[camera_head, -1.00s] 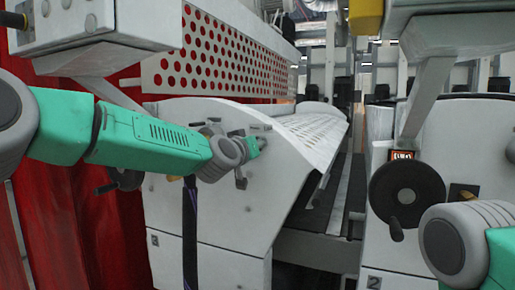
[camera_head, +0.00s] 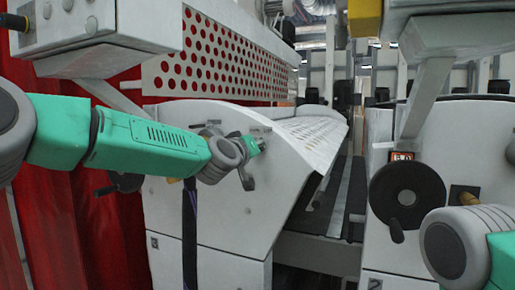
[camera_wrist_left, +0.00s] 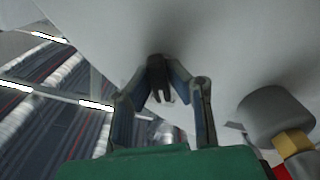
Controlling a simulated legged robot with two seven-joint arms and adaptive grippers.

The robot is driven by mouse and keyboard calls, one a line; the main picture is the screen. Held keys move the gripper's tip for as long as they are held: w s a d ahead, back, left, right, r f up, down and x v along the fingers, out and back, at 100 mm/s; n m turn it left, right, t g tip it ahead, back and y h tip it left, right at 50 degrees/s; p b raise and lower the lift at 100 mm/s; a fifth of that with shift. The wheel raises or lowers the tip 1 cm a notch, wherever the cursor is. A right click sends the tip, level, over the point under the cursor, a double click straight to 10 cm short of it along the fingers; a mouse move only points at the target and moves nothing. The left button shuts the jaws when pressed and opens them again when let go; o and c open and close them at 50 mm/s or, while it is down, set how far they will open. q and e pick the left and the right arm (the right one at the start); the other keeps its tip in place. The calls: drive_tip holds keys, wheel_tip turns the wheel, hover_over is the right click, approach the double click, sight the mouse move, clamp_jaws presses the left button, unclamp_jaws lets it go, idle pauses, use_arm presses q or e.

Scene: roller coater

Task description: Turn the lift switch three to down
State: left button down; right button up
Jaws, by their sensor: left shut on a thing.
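My left gripper (camera_head: 258,146) reaches from the left to the sloping white face of the machine marked 3. In the left wrist view it (camera_wrist_left: 163,85) is closed around a small dark lift switch (camera_wrist_left: 157,72), with one finger on each side. The switch stands out from the white panel (camera_wrist_left: 215,50). In the head view my wrist and fingers hide the switch, so its setting cannot be read. My right gripper is out of view; only part of my right arm shows at the lower right.
A black handwheel (camera_head: 407,196) is on the white unit marked 2 at the right. A perforated white guard (camera_head: 225,55) stands above the left machine, beside red curtains (camera_head: 105,220). In the wrist view a grey knob (camera_wrist_left: 270,113) is close to the right finger.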

use_arm(q)
drive_tip(key=c, duration=1.5)
unclamp_jaws()
drive_tip(key=shift+a+r, duration=0.15)
drive_tip(key=shift+r, duration=0.2)
drive_tip(key=shift+c, duration=0.2)
drive_tip(key=shift+f, duration=0.25)
drive_tip(key=v, duration=1.2)
